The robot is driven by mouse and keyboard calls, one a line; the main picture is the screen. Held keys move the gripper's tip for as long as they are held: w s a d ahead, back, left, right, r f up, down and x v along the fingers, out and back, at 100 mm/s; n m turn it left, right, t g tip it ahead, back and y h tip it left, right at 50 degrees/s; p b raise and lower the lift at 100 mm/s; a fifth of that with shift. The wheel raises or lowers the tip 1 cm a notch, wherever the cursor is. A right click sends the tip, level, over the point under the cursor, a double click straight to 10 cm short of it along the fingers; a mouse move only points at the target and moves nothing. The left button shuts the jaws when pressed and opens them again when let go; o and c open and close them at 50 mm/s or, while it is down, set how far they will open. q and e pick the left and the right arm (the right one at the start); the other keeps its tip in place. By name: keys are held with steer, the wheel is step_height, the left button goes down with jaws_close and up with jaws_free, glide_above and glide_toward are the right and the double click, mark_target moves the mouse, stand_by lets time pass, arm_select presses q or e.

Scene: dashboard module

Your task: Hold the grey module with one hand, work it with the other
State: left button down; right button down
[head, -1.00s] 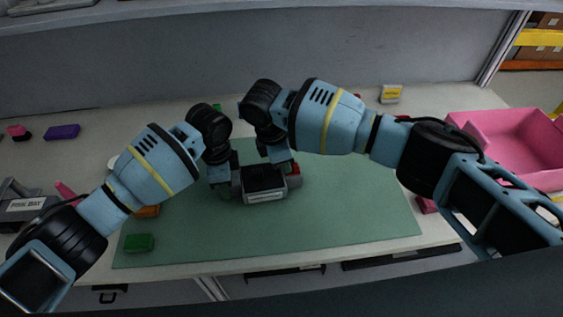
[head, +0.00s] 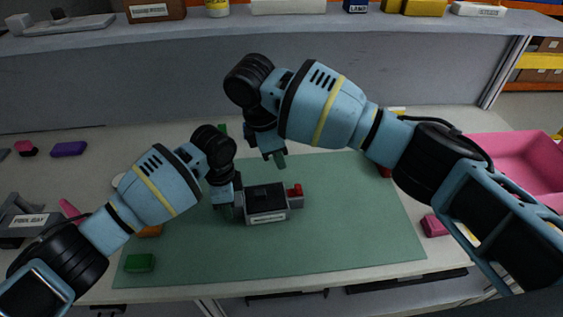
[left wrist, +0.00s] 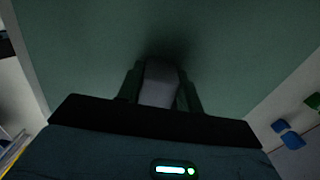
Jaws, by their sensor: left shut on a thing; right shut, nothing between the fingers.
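The grey module (head: 266,218) sits on the green mat (head: 350,245). It has a dark top, a pale label on its front and a red part (head: 296,190) at its right end. My left gripper (head: 230,205) is shut on the module's left end. In the left wrist view its two fingers (left wrist: 160,90) hold a grey piece between them. My right gripper (head: 279,158) is shut and empty, above and behind the module, apart from it.
A pink bin (head: 515,160) stands at the right. A green block (head: 139,262) lies at the mat's front left, with an orange block (head: 150,231) near my left arm. A pink block (head: 434,226) lies at the mat's right edge. The mat right of the module is clear.

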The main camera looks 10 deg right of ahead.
arm_select(q)
steer(key=c, duration=0.8)
jaws_free()
steer(key=shift+c, duration=0.2)
step_height(320, 180, up, 12)
